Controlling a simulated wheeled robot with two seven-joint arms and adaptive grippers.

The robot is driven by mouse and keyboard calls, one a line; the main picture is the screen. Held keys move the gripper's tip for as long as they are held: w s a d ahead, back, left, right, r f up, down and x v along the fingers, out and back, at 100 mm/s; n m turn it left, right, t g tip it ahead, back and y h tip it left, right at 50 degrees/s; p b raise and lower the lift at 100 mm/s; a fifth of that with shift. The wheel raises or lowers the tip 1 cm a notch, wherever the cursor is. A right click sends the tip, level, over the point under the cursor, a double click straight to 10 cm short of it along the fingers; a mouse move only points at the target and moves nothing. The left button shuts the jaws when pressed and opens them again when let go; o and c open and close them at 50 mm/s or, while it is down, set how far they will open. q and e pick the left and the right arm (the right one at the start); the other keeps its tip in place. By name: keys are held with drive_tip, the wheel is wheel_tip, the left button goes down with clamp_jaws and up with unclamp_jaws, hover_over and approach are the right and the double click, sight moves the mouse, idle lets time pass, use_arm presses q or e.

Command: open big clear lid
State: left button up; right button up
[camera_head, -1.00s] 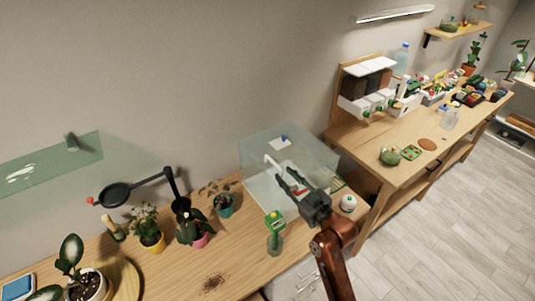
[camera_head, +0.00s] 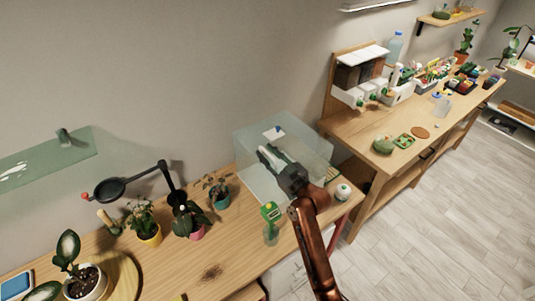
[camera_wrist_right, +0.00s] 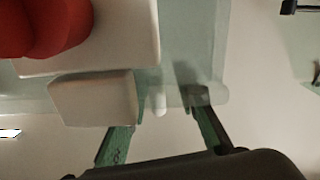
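The big clear lid (camera_head: 304,136) lies over the clear box (camera_head: 258,182) at the back right of the near wooden table. A small white part with a blue spot (camera_head: 276,131) shows at the box's top. A pale, handle-like piece (camera_head: 265,160) shows by the gripper. My right gripper (camera_head: 273,153) reaches over the box from the front. In the right wrist view its two green fingers (camera_wrist_right: 161,112) are apart, with a small white peg between their tips. Contact with the lid cannot be told. My left gripper is not in view.
Potted plants (camera_head: 143,222) and a green-topped bottle (camera_head: 271,232) stand left of and before the box. A round white item (camera_head: 342,191) sits right of it. A black pan-like arm (camera_head: 112,188) overhangs the table. Another workbench (camera_head: 362,128) stands at right.

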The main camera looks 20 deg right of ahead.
clamp_jaws()
idle(0.6)
